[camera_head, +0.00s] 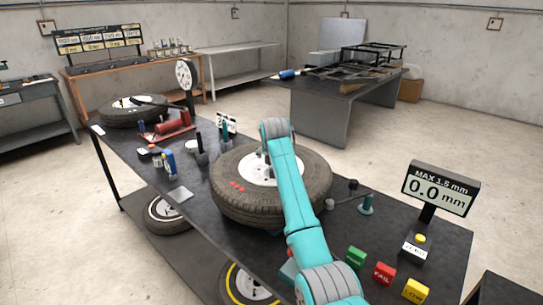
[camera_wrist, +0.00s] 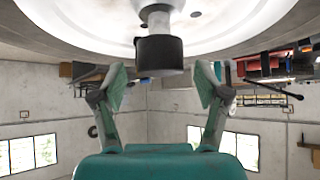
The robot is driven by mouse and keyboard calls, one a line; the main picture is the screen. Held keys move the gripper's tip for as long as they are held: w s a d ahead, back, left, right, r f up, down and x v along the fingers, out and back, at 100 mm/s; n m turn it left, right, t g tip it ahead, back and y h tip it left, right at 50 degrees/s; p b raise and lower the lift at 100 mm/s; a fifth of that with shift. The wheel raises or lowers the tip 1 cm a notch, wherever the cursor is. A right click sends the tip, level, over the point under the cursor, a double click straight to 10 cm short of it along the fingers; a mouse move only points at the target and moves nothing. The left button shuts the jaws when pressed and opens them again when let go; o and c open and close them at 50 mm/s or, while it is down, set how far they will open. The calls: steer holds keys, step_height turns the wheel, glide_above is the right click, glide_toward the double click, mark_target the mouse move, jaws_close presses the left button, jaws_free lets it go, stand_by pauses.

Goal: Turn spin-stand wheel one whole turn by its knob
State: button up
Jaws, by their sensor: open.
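The spin-stand wheel (camera_head: 228,197), a dark tyre with a white centre and red dots on its near left side, lies flat on the dark bench. In the wrist view its white face (camera_wrist: 60,30) fills the top of the picture. A black cylindrical knob (camera_wrist: 158,54) on a pale metal stem sticks out from that face. My gripper (camera_wrist: 159,80) is open, its two teal-padded fingers apart on either side of the knob's line, with a visible gap to each. I cannot tell how deep the knob sits between them. My arm hides the gripper and knob in the head view.
A display (camera_head: 440,188) reading 0.0 mm stands at the bench's right end. Green, red (camera_head: 384,273) and yellow blocks lie in front of it. Tools and another tyre (camera_head: 133,111) occupy the left of the bench.

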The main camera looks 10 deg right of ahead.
steer(key=shift+x, duration=0.85)
jaws_close()
